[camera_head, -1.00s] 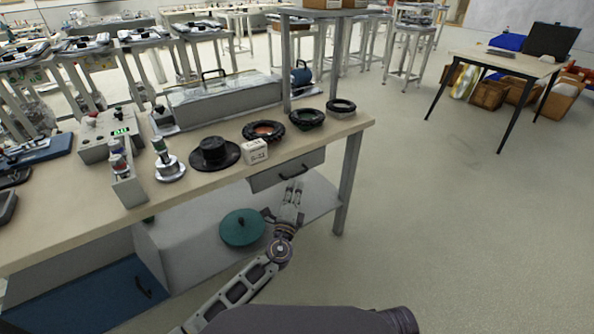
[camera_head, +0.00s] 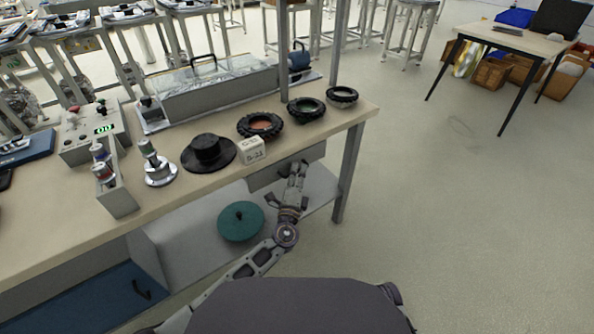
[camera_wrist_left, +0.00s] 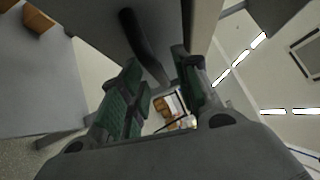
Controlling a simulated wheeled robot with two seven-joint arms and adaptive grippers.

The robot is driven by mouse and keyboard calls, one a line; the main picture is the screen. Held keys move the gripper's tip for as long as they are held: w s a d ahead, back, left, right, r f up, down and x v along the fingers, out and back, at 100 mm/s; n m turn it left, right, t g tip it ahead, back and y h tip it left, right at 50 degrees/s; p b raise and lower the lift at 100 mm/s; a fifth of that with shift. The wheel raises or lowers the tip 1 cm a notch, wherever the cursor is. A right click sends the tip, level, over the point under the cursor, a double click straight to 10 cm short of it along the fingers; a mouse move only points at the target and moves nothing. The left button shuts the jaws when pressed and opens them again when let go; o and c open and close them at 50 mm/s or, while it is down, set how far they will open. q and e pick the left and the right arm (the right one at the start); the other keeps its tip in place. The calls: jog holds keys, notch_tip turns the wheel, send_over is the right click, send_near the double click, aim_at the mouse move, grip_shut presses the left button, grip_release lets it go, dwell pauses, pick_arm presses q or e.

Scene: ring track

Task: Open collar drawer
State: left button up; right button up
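The collar drawer (camera_head: 264,179) is a grey drawer under the right end of the bench top, and it looks closed. My left gripper (camera_head: 298,167) is in front of its face, covering the handle in the head view. In the left wrist view the dark bar handle (camera_wrist_left: 143,45) shows between the two green-padded fingers of my left gripper (camera_wrist_left: 158,62). The fingers are apart, with gaps beside the handle, so the gripper is open. Contact cannot be told. My right gripper is not in view.
Black rings (camera_head: 260,125) and a small white labelled block (camera_head: 252,150) stand on the bench (camera_head: 190,192) above the drawer. A black hat-shaped part (camera_head: 208,153) is beside them. A teal round lid (camera_head: 240,221) is below on the lower shelf. Floor to the right is clear.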

pick_arm(q)
grip_shut()
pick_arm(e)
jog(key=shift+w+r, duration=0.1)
pick_arm(q)
jog(key=shift+s, duration=0.1)
dwell(0.4)
